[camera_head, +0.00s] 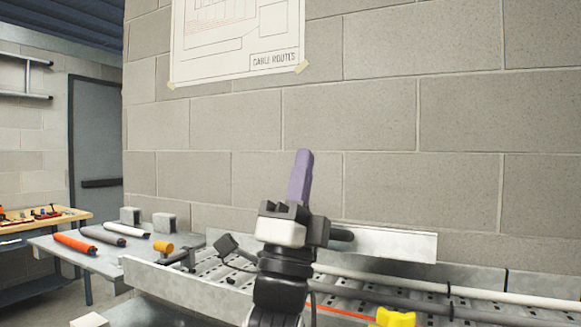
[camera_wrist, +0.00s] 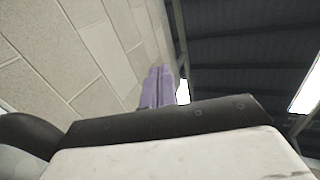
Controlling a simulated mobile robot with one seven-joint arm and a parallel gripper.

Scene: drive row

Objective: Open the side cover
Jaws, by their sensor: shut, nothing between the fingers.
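My gripper (camera_head: 302,165) points upward in front of the block wall in the head view, above the metal tray. Its purple fingers are together with nothing between them. They also show in the wrist view (camera_wrist: 158,86), pointing up along the wall toward the ceiling. No part is clearly recognisable as the side cover. A pale metal plate (camera_head: 400,245) stands upright at the back of the tray, right of my gripper and below its fingertips; I cannot tell whether it is the cover. My wrist hides its left part.
The perforated metal tray (camera_head: 165,283) with cables (camera_head: 470,293) runs along the wall. A yellow object (camera_head: 393,317) is at the lower edge. A grey side table (camera_head: 75,250) holds tube-like pieces. A poster (camera_head: 235,45) hangs above; the wall around my gripper is bare.

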